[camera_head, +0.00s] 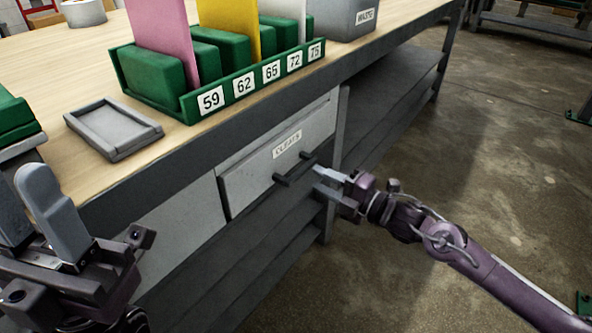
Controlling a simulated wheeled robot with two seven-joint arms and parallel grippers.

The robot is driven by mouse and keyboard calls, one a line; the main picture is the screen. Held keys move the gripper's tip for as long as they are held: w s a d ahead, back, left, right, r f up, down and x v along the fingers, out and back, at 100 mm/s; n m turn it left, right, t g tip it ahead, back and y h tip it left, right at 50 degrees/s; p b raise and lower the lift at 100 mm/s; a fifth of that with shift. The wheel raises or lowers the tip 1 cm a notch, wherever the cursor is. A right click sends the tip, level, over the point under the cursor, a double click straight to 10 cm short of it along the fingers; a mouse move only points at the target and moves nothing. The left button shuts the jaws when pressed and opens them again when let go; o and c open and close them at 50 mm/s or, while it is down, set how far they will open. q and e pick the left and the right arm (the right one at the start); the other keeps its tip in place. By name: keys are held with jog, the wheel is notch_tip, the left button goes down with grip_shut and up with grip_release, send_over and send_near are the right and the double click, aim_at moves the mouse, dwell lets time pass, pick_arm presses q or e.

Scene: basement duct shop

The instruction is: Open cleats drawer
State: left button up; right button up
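The grey cleats drawer (252,185) is set under the workbench top and has a white label reading CLEATS. Its front seems to stand slightly proud of the panel to its left, with a dark gap along its left edge. Its dark bar handle (294,171) sticks out below the label. My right gripper (318,181) is at the right end of the handle, with its two fingers apart and pointing left. I cannot tell whether the bar lies between them. My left gripper (32,208) is at the lower left, away from the drawer, with its fingers apart and empty.
On the wooden workbench (50,66) stand a green numbered rack (190,103) with coloured sheets, a grey tray (113,128) and a grey labelled bin (345,18). Open shelves (395,95) lie under the bench. The concrete floor (500,150) at right is clear around my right arm.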

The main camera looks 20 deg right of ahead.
aim_at(304, 173)
jog(key=shift+b+x, duration=0.75)
jog(key=shift+x, duration=2.4)
jog(key=shift+c, duration=0.3)
jog(key=shift+s, duration=0.1)
grip_shut()
